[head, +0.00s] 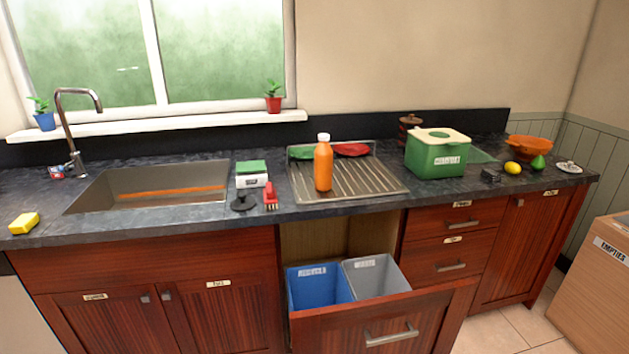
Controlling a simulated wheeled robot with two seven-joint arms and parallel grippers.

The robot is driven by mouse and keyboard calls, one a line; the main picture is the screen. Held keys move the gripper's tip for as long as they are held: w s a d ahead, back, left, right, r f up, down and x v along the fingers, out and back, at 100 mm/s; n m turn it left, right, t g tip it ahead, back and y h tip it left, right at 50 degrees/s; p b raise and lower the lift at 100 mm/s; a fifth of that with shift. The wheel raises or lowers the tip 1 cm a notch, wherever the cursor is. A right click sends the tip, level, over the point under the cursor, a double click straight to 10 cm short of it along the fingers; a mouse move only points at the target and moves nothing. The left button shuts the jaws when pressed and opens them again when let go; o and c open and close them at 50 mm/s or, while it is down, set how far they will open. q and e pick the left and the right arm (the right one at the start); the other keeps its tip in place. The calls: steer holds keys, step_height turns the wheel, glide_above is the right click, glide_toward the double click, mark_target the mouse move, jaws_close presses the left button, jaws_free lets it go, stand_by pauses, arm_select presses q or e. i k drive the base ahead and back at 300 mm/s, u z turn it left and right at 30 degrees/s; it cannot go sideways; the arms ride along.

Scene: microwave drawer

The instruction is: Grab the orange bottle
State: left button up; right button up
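The orange bottle (323,166) has a white cap and stands upright on the ribbed metal drying rack (370,183) on the dark counter. It is near the rack's left side and nothing touches it from the front. Neither my left nor my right gripper shows in the head view.
A green box (437,155) stands to the right. Below, a drawer (385,325) is pulled out, holding a blue bin (318,287) and a grey bin (375,276).

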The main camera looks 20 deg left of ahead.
mark_target(324, 152)
steer(key=z, duration=0.05)
steer(key=k, duration=0.6)
steer(key=u, duration=1.55)
steer(key=i, duration=2)
steer(key=z, duration=0.65)
